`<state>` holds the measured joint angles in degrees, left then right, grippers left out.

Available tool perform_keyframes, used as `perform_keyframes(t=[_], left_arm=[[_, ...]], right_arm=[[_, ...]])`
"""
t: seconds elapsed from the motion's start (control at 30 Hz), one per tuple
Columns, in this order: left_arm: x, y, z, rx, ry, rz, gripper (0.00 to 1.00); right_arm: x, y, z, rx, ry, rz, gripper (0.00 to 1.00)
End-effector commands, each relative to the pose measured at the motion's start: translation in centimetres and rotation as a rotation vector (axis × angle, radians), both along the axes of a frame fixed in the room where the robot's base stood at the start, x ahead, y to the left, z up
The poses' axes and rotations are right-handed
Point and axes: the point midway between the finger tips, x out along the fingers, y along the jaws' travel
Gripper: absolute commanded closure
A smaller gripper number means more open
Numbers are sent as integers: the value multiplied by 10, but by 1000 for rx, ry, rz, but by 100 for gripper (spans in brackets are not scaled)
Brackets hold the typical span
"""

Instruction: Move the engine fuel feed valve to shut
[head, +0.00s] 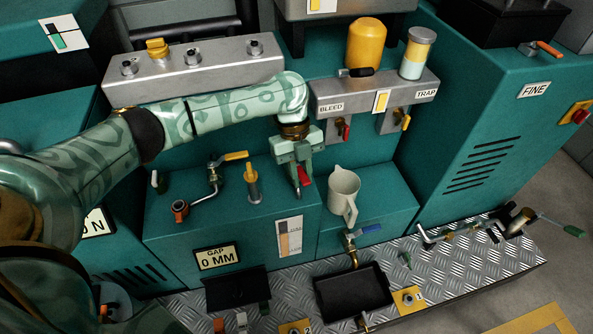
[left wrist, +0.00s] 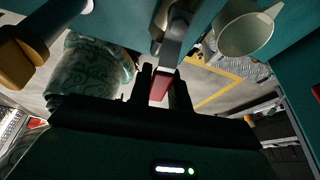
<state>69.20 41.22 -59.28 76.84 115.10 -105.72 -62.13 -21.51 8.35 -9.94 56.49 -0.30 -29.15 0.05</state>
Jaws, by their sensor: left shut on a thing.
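My left gripper (head: 301,182) reaches down over the teal cabinet and is shut on a red lever (head: 305,177). The left wrist view shows the red lever (left wrist: 160,86) between the dark fingers of the left gripper (left wrist: 162,92), with a grey metal stem (left wrist: 174,35) above it. The gripper hides most of this valve, and no label for it is readable. My right gripper is not in view.
A cream jug (head: 343,192) stands close to the right of the gripper. A yellow-handled valve (head: 235,156) and a yellow-topped post (head: 252,182) are to the left. The BLEED and TRAP block (head: 365,93) is behind. A black tray (head: 352,292) lies below.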

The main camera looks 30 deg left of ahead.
Motion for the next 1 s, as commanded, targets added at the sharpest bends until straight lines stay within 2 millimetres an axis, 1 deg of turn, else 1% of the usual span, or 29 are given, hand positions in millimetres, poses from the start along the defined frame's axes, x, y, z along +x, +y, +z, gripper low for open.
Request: perform_keyframes(t=[0.03,0.2,0.53,0.67,0.8,0.9,1.0], left_arm=[[2,-1,7,0,-5,46,100],[8,-4,3,1,-4,156,100],[10,-5,2,0,-2,181,100],[16,-7,6,-1,-4,297,100],[24,-9,5,0,-3,435,100],[27,-9,3,1,-3,478,100],[27,-9,1,1,-2,483,100]], right_arm=[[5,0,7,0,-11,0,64],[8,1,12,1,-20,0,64],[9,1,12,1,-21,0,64],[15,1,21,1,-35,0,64],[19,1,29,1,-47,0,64],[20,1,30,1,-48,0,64],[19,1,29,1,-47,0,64]])
